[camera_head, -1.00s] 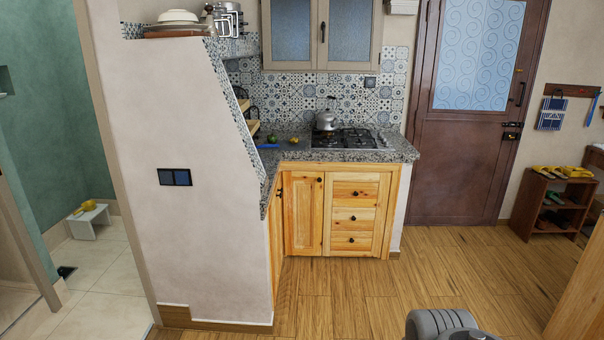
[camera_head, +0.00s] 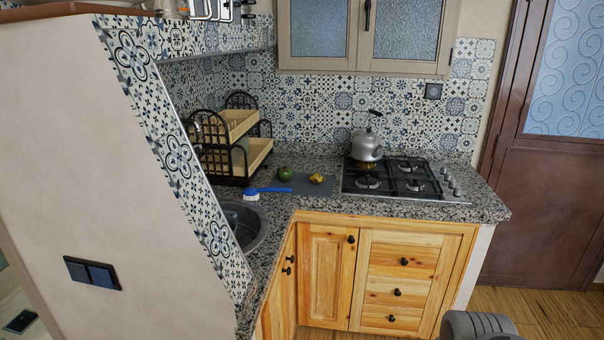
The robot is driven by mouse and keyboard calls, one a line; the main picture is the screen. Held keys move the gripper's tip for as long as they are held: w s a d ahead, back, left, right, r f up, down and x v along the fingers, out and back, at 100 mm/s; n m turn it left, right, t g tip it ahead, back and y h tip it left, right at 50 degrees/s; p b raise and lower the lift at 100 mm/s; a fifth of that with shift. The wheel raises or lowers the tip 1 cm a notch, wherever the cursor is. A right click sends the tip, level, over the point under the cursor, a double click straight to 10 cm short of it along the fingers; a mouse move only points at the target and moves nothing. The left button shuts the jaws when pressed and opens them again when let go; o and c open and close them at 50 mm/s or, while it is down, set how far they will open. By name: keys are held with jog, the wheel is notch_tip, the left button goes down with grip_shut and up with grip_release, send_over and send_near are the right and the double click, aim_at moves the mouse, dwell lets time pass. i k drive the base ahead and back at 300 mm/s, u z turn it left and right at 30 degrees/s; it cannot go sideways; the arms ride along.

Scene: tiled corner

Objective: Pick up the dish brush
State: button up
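A dish brush (camera_head: 266,191) with a blue handle and a white head lies on the granite counter (camera_head: 400,209). Its head is at the left, near the rim of the round sink (camera_head: 244,226), and its handle points right toward a grey cutting board. Only a grey rounded part of my arm shows at the bottom right edge. My gripper's fingers are not in view.
A dish rack (camera_head: 232,150) stands behind the brush. A green fruit (camera_head: 285,173) and a yellow one (camera_head: 317,178) are by the grey board (camera_head: 312,186). A kettle (camera_head: 367,147) sits on the gas hob (camera_head: 400,180). A sloping tiled wall edge (camera_head: 170,150) borders the counter's left.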

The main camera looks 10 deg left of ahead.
aim_at(250, 194)
jog(key=i, duration=2.5)
jog(key=u, duration=3.9)
